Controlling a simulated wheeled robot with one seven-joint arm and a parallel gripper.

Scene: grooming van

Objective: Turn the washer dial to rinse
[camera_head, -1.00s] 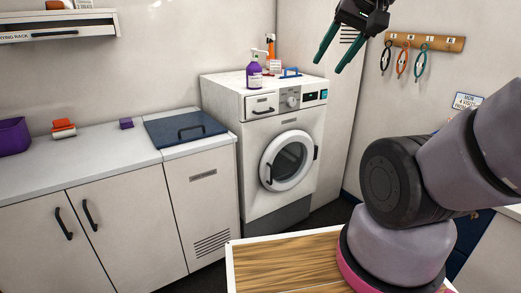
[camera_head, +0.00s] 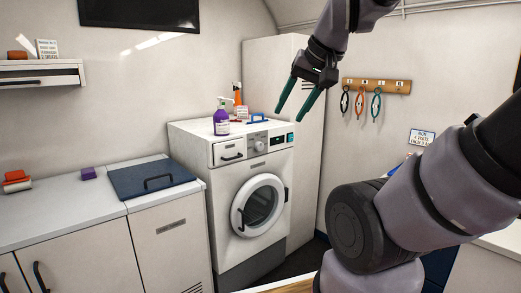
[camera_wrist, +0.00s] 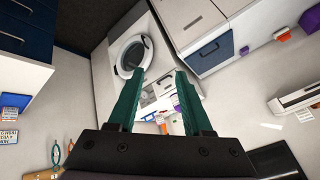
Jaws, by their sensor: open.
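The white washer (camera_head: 240,190) stands against the back wall with its round door shut. Its dial (camera_head: 260,147) is a round silver knob on the upper front panel, between the drawer (camera_head: 230,152) and a small lit display (camera_head: 290,138). The dial's marks are too small to read. My gripper (camera_head: 293,112) is open and empty, with green fingers pointing down, in front of and above the washer's right side. It is apart from the dial. In the wrist view the washer (camera_wrist: 135,55) shows beyond the open fingers (camera_wrist: 160,80), and the dial is not clear.
A purple bottle (camera_head: 221,122), an orange-topped spray bottle (camera_head: 237,95) and a blue item (camera_head: 258,121) stand on the washer. A counter with a dark blue lid (camera_head: 150,177) is to the left. Hooks with coloured loops (camera_head: 376,86) hang on the right wall.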

